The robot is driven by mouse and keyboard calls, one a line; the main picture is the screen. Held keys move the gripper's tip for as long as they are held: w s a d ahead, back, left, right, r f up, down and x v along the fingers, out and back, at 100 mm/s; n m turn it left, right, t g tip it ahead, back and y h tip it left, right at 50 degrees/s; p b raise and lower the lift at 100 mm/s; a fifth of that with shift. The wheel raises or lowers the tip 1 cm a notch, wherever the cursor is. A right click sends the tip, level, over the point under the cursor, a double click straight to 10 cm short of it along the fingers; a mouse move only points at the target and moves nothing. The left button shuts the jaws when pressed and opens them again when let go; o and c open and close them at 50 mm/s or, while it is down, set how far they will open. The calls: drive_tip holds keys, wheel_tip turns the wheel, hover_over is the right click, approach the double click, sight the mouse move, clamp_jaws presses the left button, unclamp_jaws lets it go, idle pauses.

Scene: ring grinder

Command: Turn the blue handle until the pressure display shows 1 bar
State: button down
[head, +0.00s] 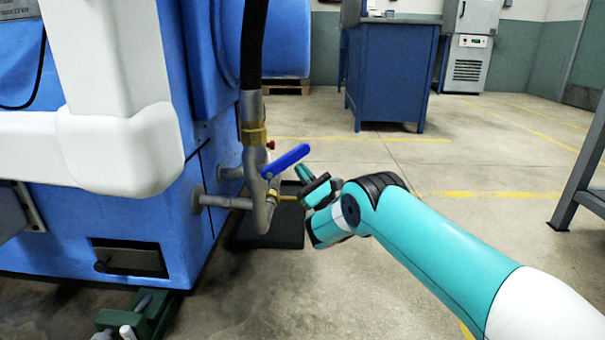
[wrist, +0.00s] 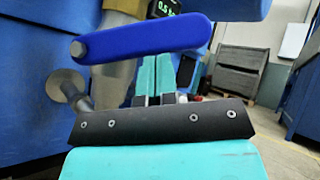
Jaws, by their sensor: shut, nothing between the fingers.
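The blue handle (head: 287,160) sits on a valve on the grey pipe (head: 262,205), slanting up to the right in the head view. In the wrist view the blue handle (wrist: 150,38) lies nearly level across the upper part, its pivot bolt at the left. A small display (wrist: 168,7) behind it reads 0.5 in green; its top is cut off. My gripper (head: 303,173) is shut and empty, just right of the handle. In the wrist view the handle hides the ends of my gripper's teal fingers (wrist: 155,75). I cannot tell whether they touch it.
A black hose (head: 252,50) runs down into the pipe. The blue machine (head: 150,235) fills the left side. A dark mat (head: 285,232) lies on the floor beneath the valve. A blue cabinet (head: 392,75) stands at the back. The floor between is clear.

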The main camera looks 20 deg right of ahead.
wheel_tip(320, 180, up, 2)
drive_tip(key=shift+r+p, duration=0.15)
drive_tip(key=shift+p, duration=0.75)
